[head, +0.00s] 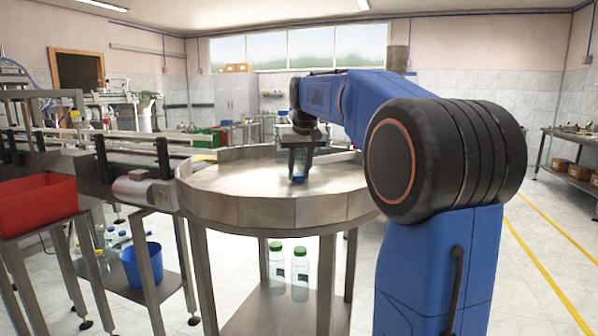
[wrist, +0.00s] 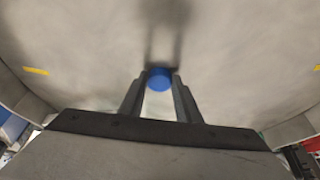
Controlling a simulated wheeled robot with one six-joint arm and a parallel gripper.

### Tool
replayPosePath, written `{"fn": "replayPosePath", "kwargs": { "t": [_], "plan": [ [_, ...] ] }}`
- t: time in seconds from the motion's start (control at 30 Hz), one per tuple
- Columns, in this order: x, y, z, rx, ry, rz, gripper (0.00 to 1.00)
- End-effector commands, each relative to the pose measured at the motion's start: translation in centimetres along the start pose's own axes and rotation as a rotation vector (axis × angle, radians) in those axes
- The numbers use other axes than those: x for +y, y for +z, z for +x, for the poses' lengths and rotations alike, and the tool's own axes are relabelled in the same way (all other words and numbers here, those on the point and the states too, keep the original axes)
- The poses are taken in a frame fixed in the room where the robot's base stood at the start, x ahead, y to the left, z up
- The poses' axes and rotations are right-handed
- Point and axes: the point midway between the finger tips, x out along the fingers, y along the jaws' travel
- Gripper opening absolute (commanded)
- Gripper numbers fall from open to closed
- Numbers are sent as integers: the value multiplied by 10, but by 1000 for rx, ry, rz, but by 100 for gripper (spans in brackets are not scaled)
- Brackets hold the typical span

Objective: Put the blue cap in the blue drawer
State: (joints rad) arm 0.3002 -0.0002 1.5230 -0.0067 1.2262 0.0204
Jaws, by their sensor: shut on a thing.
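The blue cap (wrist: 159,79) is between the fingertips of my gripper (wrist: 160,88) in the wrist view. The gripper is shut on it. In the head view my gripper (head: 299,176) points down over the round metal table, with the blue cap (head: 299,178) at its tips. I cannot tell whether the cap touches the table surface or is just above it. No blue drawer can be made out; a blue bucket (head: 142,265) stands on the low shelf at the left.
The round metal table (head: 280,212) has a raised rim. A red bin (head: 38,205) and a conveyor (head: 120,158) stand to its left. Two green-capped bottles (head: 288,266) stand beneath the table. A side table with boxes (head: 575,172) is at the far right. The floor at right is clear.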

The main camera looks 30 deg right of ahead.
Motion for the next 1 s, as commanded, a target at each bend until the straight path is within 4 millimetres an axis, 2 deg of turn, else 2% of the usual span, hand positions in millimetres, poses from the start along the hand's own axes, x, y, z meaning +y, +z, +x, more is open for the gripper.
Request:
{"fn": "replayPosePath", "kwargs": {
  "t": [0.17, 0.2, 0.27, 0.3, 0.67, 0.77, 1.0],
  "plan": [
    [0, 1, 1, 0, 0, 0, 10],
    [0, 1, 2, 0, 0, 0, 32],
    [0, 1, 2, 0, 0, 0, 47],
    [0, 1, 2, 0, 0, 0, 49],
    [0, 0, -3, 1, 0, 0, 49],
    [0, -1, -14, 2, 0, 0, 49],
    [0, -1, -58, 3, 0, 0, 49]
  ]
}}
